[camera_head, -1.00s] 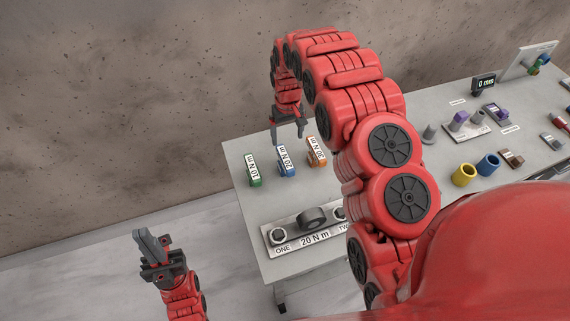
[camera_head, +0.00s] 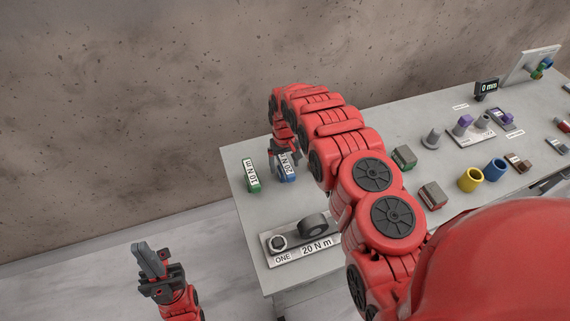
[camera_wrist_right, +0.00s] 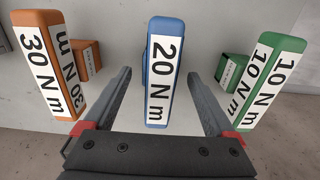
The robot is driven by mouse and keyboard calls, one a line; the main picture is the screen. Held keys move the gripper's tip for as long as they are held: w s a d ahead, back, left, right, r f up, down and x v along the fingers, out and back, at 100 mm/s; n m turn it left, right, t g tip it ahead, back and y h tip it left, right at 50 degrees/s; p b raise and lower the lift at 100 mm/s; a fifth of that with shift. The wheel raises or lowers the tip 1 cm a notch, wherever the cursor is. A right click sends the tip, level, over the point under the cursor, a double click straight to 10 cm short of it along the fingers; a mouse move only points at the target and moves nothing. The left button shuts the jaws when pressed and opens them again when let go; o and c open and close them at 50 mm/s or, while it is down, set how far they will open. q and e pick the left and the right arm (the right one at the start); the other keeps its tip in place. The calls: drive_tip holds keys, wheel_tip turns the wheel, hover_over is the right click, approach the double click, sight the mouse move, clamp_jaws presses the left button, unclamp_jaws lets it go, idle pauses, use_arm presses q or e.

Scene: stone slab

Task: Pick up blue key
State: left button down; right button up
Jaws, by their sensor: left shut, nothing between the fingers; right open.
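The blue key (camera_head: 287,171) stands on the table with a white "20 N m" label. In the right wrist view the blue key (camera_wrist_right: 163,72) stands upright between the fingers of my right gripper (camera_wrist_right: 160,95). The fingers are apart, with a gap on each side of the key. In the head view my right gripper (camera_head: 284,157) is down at the blue key and partly covers it. My left gripper (camera_head: 150,262) is shut and empty, off the table at the lower left.
A green key (camera_wrist_right: 268,82) labelled 10 N m and an orange key (camera_wrist_right: 50,65) labelled 30 N m stand close on either side. A "20 N m" plate (camera_head: 268,250) lies at the table front. Yellow (camera_head: 470,180) and blue (camera_head: 495,169) cups stand to the right.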

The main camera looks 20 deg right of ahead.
drive_tip(key=shift+f, duration=1.05)
clamp_jaws()
